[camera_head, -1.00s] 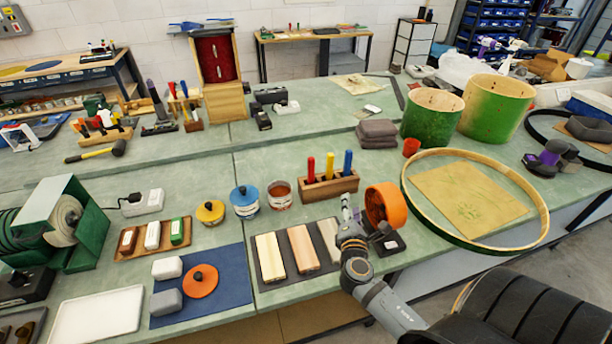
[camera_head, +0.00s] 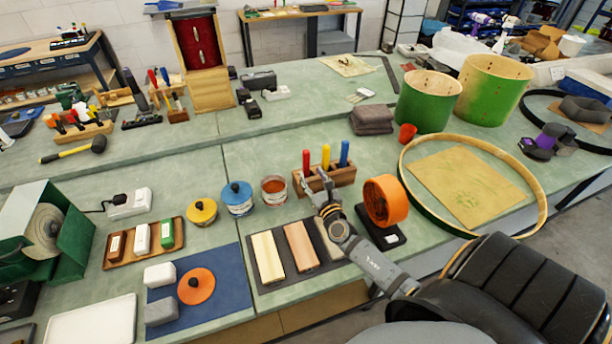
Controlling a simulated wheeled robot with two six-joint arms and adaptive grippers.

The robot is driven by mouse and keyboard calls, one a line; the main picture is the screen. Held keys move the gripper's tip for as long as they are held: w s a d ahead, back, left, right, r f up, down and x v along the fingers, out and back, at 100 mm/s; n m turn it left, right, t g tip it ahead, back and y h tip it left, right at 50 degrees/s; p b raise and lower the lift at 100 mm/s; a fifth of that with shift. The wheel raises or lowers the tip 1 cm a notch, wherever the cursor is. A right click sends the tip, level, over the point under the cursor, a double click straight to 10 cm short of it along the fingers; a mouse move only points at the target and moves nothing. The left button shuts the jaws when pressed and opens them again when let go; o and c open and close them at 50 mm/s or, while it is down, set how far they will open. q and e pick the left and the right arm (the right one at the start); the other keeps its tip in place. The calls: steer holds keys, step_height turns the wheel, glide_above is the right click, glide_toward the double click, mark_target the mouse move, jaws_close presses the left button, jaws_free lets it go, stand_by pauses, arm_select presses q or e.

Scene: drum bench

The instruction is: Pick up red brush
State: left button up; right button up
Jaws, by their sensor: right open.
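The red brush (camera_head: 306,161) stands upright at the left end of a wooden holder (camera_head: 340,178), with only its red handle showing. A yellow-handled one (camera_head: 326,157) and a blue-handled one (camera_head: 344,153) stand beside it to the right. My right gripper (camera_head: 314,191) is open and empty at the front left of the holder, just below the red handle in the picture. Its fingers are small and partly overlap the holder, so I cannot tell whether they touch it. My left gripper is not in view.
An orange ring on a black stand (camera_head: 386,201) is close to the right of my right arm. Sanding blocks on a dark mat (camera_head: 257,285) lie below the gripper. A red-and-white tin (camera_head: 274,189) stands left of the holder.

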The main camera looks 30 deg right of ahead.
mark_target(307, 169)
steer(key=x, duration=0.4)
steer(key=shift+w+a+r, duration=0.1)
steer(key=shift+a, duration=0.1)
steer(key=shift+w+d, duration=0.1)
steer(key=shift+w, duration=0.35)
steer(key=shift+s, duration=0.2)
steer(key=shift+c, duration=1.7)
steer(key=c, duration=0.6)
